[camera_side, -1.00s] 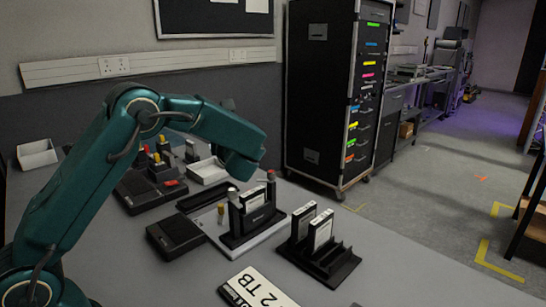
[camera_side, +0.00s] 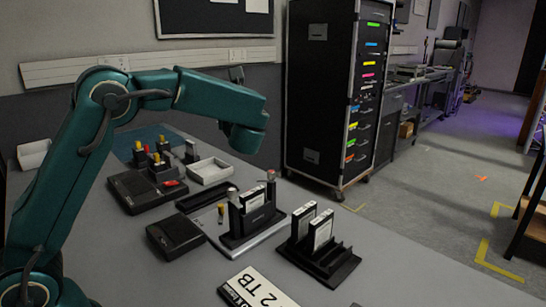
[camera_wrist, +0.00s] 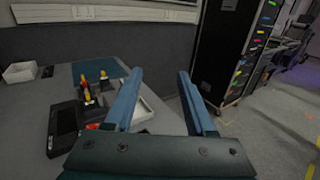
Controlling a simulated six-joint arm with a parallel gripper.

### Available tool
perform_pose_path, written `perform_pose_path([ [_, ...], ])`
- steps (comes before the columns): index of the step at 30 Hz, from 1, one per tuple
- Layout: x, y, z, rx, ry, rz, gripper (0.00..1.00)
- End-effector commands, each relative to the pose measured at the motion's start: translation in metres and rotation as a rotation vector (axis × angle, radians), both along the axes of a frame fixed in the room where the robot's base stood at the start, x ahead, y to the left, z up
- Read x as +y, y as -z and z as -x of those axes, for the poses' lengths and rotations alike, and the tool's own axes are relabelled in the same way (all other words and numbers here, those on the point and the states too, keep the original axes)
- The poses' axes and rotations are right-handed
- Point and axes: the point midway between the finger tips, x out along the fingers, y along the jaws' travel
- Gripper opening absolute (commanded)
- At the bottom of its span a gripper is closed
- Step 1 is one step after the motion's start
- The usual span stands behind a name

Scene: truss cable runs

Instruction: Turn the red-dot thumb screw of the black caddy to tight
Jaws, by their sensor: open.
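The black caddy (camera_side: 258,219) stands upright on a light base plate near the middle of the table in the side view, with a labelled drive in it. A small screw-like knob (camera_side: 271,175) with a reddish tint rises at its right end. A grey knob (camera_side: 232,191) rises at its left end. The dot and the screw's turn position are too small to tell. My gripper (camera_wrist: 161,73) is open and empty in the wrist view, its two blue fingers apart and aimed toward the wall. In the side view it hangs above and behind the caddy, touching nothing; its fingers are mostly hidden.
A black rack (camera_side: 318,247) with two drives stands right of the caddy. A black box (camera_side: 175,236) and a brass-coloured post (camera_side: 221,212) are to its left. A white tray (camera_side: 210,170) and yellow-topped posts (camera_side: 140,150) stand behind. A tall cabinet (camera_side: 320,90) is beyond the table.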

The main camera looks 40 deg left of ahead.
Motion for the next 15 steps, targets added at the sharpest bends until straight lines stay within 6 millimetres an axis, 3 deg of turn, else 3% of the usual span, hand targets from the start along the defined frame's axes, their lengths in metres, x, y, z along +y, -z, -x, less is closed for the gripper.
perform_pose_path([
  [1, -0.019, 0.0, -0.008, -0.001, 0.047, 0.001, 0.55],
  [7, -0.089, 0.0, -0.029, 0.0, 0.212, 0.0, 0.55],
  [15, -0.084, 0.084, -0.028, 0.013, 0.201, -0.003, 0.55],
])
